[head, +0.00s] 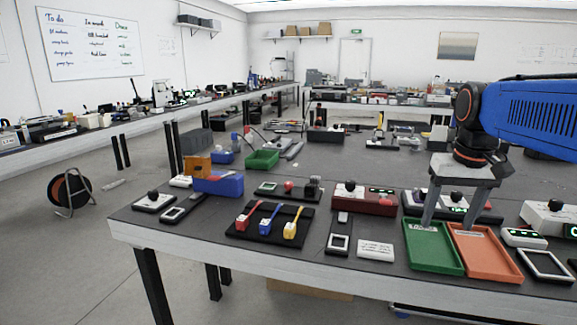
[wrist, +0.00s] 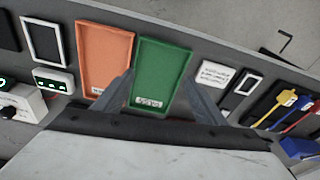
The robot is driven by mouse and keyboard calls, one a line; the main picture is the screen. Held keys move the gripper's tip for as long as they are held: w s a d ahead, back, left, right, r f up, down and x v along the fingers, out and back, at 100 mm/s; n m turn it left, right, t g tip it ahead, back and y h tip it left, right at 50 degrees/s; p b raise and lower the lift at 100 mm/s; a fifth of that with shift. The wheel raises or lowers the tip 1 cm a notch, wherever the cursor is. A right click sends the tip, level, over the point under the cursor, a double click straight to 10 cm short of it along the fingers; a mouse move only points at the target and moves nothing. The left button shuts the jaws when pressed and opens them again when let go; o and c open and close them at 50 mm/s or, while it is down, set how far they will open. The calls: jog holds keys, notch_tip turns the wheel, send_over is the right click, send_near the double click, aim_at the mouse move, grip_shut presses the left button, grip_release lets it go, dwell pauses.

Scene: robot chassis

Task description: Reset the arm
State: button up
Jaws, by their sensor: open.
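My gripper (head: 450,222) hangs from the blue arm at the right of the head view. Its two grey fingers point down and stand apart, with nothing seen between them. In the head view the fingertips overlap the green tray (head: 433,255), near its far end. In the wrist view the fingers (wrist: 150,92) spread on either side of the green tray (wrist: 162,58), and its small label shows between them. The orange tray (head: 484,262) lies beside the green one. Whether the fingertips touch the tray or hover above it I cannot tell.
A red device (head: 364,198) and a white device (head: 548,217) stand near the gripper. A black rack (head: 272,240) holds red, blue and yellow tools. A blue bin (head: 218,184) and green bin (head: 262,159) sit farther left. A white card (head: 375,250) lies left of the green tray.

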jog(key=s+a+f+n+t, duration=0.1)
jog(key=s+a+f, duration=0.2)
jog(key=s+f, duration=0.5)
jog(key=s+a+f+t, duration=0.1)
jog(key=s+a+f, duration=0.2)
jog(key=s+f, duration=0.4)
jog(key=shift+s+a+f+n+t, duration=0.3)
jog(key=shift+s+f+n+t, duration=0.1)
jog(key=shift+s, duration=0.5)
dwell(0.3)
